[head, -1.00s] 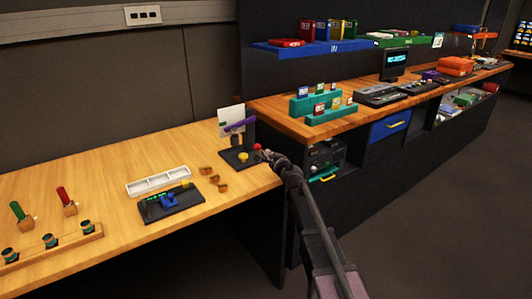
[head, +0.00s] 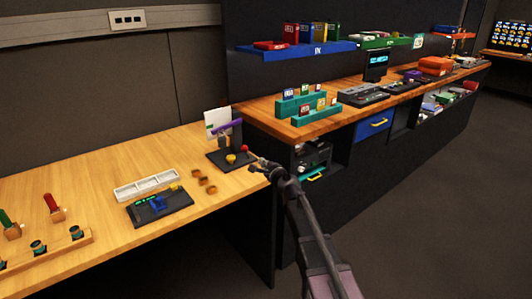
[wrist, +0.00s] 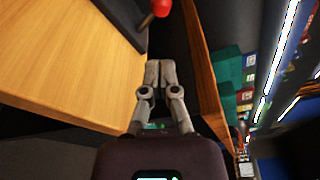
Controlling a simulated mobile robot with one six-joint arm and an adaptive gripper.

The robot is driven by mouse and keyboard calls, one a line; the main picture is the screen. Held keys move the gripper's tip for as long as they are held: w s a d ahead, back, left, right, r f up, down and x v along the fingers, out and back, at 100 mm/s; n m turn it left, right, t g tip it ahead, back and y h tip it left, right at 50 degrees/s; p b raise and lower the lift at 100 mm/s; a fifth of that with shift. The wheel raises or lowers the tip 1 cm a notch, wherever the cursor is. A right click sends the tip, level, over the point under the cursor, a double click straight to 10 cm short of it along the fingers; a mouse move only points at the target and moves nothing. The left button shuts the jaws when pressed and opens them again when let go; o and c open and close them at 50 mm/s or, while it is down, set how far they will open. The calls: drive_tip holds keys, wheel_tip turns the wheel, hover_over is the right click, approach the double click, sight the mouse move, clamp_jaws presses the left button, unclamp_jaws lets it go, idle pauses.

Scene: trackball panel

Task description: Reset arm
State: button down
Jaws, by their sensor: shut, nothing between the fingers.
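My gripper (head: 257,162) is shut and empty, just beyond the right edge of the wooden table in the head view. In the wrist view its two fingers (wrist: 160,66) are together with nothing between them. A black panel (head: 222,163) stands at the table's right end, with a yellow knob (head: 231,159), a purple bar (head: 228,125) and a red ball (head: 245,148). The red ball also shows at the top of the wrist view (wrist: 161,8), ahead of the fingertips and apart from them. My arm reaches in from the lower right.
The wooden table (head: 110,205) holds a blue-and-black device (head: 160,206), a white tray (head: 147,184) and small brown blocks (head: 205,181). A longer counter (head: 270,109) with teal racks (head: 300,103) stands behind on the right. The floor at right (head: 440,220) is clear.

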drive_tip(key=s+d+f+n+g, duration=0.1)
drive_tip(key=s+f+n, duration=0.1)
drive_tip(key=s+d+f+n+g, duration=0.1)
drive_tip(key=s+n+g, duration=0.1)
drive_tip(key=s+n, duration=0.1)
drive_tip(key=s+d+f+n+g, duration=0.1)
drive_tip(key=s+f+n, duration=0.1)
drive_tip(key=s, duration=0.1)
drive_tip(key=shift+s+f+n+g+y, duration=0.15)
drive_tip(key=shift+f+n+g+y, duration=0.15)
drive_tip(key=shift+g, duration=0.1)
drive_tip(key=s+d+f+n+g+h, duration=0.55)
drive_tip(key=s+d, duration=0.45)
drive_tip(key=s, duration=0.2)
drive_tip(key=s+d+f+n+g+h, duration=0.4)
drive_tip(key=s+d+f+g, duration=0.15)
drive_tip(key=s+d, duration=0.65)
wheel_tip(320, 180, up, 22)
drive_tip(key=a+t+p, duration=0.1)
drive_tip(key=p, duration=2.1)
drive_tip(key=shift+s+a+f, duration=0.2)
drive_tip(key=shift+s+a, duration=0.1)
drive_tip(key=shift+s, duration=0.05)
